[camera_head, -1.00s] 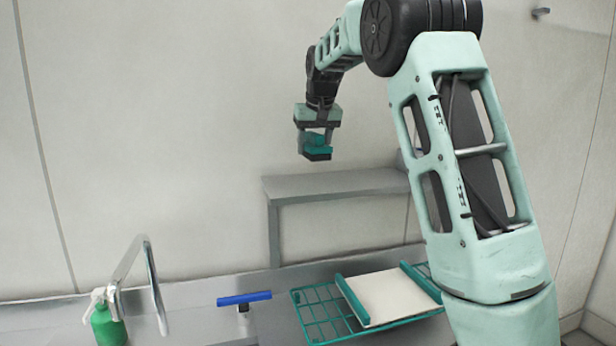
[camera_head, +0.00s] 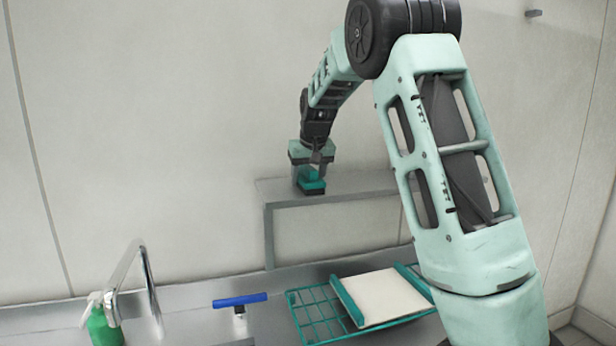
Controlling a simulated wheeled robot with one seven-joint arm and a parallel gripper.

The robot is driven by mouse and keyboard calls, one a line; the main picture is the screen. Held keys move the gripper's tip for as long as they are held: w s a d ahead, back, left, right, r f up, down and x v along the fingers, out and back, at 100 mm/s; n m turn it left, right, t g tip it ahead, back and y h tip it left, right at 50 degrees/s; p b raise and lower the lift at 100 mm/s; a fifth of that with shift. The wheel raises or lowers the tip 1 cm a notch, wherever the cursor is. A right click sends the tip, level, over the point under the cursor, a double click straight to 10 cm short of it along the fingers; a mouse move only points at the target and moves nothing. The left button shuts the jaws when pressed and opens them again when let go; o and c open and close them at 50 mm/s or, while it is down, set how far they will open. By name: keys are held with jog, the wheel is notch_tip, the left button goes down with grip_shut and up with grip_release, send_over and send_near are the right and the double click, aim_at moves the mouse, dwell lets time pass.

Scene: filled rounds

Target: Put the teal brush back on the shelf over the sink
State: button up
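My gripper (camera_head: 311,176) points down over the left part of the grey shelf (camera_head: 350,188). It is shut on the teal brush (camera_head: 312,185), a small teal block with a dark underside. The brush is at the level of the shelf top near its left end. I cannot tell whether its underside touches the shelf. The gripper fingers partly hide the brush.
A chrome tap (camera_head: 140,275) and a green bottle (camera_head: 104,325) with a white top stand at the lower left. A blue-headed squeegee-like tool (camera_head: 240,300) is on the counter. The shelf's right part is behind my arm.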

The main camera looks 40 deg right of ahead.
jog(key=shift+o, duration=1.1)
jog(key=shift+r, duration=0.25)
jog(key=b+v, duration=0.2)
jog(key=v, duration=1)
jog(key=shift+b, duration=0.35)
jog(key=s+a+f+n+g+y, duration=0.15)
jog(key=a+f, duration=0.25)
jog(key=a, duration=0.5)
jog(key=s+a+f+n+y, duration=0.1)
jog(key=s+a+f+n, duration=0.3)
jog(key=a, duration=0.6)
jog(key=s+a+f+n+y, duration=0.1)
jog(key=a+f, duration=0.4)
jog(key=a, duration=0.4)
jog(key=s+a+f+n+g, duration=0.1)
jog(key=s+a+f+n, duration=0.2)
jog(key=s, duration=0.9)
jog(key=s+a+f+n+g, duration=0.1)
jog(key=s+a+f+n, duration=0.2)
jog(key=s+a+f, duration=0.6)
jog(key=s+f+h, duration=0.1)
jog(key=s, duration=0.2)
jog(key=shift+s+f+g, duration=0.15)
jog(key=shift+s+g, duration=0.15)
jog(key=shift+g, duration=0.05)
